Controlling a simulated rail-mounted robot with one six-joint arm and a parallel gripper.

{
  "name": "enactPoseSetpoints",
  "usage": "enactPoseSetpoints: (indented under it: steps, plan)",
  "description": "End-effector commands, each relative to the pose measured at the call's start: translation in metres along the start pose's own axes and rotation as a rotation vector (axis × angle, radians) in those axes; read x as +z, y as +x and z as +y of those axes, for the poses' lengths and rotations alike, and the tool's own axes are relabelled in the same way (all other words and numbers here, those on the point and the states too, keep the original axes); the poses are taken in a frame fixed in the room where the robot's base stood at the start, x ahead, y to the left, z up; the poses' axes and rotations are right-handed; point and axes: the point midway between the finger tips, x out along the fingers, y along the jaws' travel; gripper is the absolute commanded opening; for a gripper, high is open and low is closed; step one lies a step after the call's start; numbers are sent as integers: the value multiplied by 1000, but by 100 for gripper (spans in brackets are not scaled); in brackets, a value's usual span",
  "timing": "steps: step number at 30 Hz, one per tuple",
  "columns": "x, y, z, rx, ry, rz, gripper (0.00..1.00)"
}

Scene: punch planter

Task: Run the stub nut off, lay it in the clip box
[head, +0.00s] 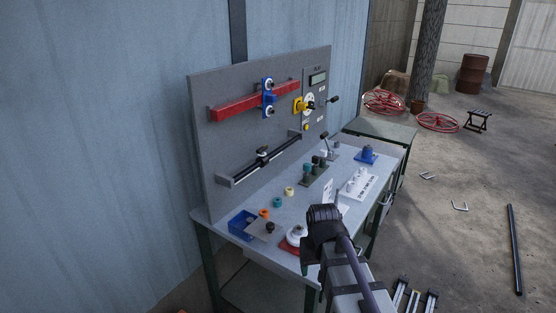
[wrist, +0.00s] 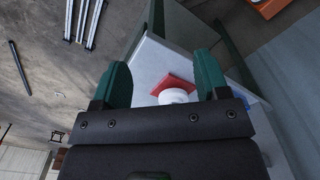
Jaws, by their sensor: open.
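My gripper (wrist: 163,62) is open and empty in the wrist view, its two green fingers apart above the bench. Between and below them are a red base (wrist: 168,82) and a white round piece (wrist: 174,96). In the head view my dark wrist hides the fingers, beside the same red base and white piece (head: 297,232). A blue open box (head: 240,226), likely the clip box, stands at the bench's near left. Next to it is a grey plate (head: 259,232) with a small dark knob (head: 270,227). I cannot tell which piece is the stub nut.
A white sign block (head: 358,184) and a blue fixture (head: 366,154) stand farther back. The upright panel (head: 222,150) bounds the left side.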

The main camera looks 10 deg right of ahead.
Motion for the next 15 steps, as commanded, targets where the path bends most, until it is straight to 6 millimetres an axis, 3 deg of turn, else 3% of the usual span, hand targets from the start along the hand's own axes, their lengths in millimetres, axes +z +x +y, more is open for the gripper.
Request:
enactPoseSetpoints:
  steps: [1,3,6,7,9,12,15]
  plan:
    - [-59,-12,3,0,-72,0,68]
    - [-127,-19,6,-1,-266,0,68]
    - [-215,-24,10,-1,-634,0,68]
    - [-234,-24,11,-1,-750,0,68]
    - [-255,-22,12,-2,-976,1,68]
    - [-251,-21,12,-2,-1174,1,68]
    - [-249,-21,12,-2,-1240,1,68]
